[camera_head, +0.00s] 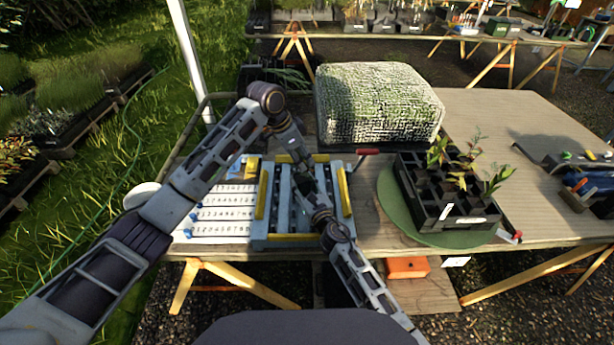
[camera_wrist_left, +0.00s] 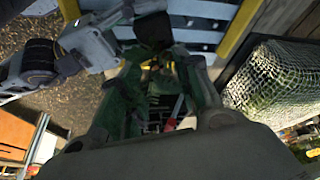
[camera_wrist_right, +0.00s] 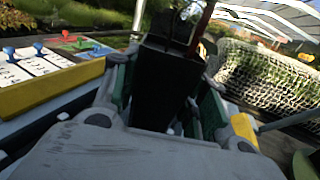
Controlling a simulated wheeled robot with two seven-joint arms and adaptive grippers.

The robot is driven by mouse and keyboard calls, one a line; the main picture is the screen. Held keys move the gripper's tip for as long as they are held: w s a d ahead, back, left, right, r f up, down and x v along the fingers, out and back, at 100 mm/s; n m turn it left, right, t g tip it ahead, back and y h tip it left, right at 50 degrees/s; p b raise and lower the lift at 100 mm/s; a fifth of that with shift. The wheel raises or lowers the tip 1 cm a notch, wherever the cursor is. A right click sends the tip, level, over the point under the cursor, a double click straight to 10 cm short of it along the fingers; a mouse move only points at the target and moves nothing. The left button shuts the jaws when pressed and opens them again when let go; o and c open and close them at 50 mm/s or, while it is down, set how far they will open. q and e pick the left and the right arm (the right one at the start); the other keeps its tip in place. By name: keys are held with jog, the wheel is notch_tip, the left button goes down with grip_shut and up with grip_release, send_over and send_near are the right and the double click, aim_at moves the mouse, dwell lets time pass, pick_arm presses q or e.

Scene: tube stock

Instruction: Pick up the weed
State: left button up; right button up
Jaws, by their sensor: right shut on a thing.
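Several green seedlings stand in the black cell tray (camera_head: 430,205) on the right; a leafy one (camera_head: 437,152) and another (camera_head: 494,182) show clearly. I cannot tell which plant is the weed. My right gripper (camera_head: 312,192) is shut on a black pot-like block (camera_wrist_right: 155,90) above the blue-grey frame (camera_head: 285,238). My left gripper (camera_head: 297,155) reaches down over the same frame, close to the right one. Its fingers are apart in the left wrist view (camera_wrist_left: 160,75), with a dark block (camera_wrist_left: 154,28) near their tips. Whether they touch it is hidden.
A net-covered block (camera_head: 378,105) stands behind the frame. A number sheet (camera_head: 222,212) with blue pegs lies left of the frame. The cell tray rests on a round green mat (camera_head: 395,205). Tools (camera_head: 580,185) lie at the far right.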

aim_at(307, 166)
pick_arm(q)
jog(key=shift+x, duration=2.35)
jog(key=shift+w, duration=0.15)
jog(key=shift+c, duration=0.3)
jog(key=c, duration=0.7)
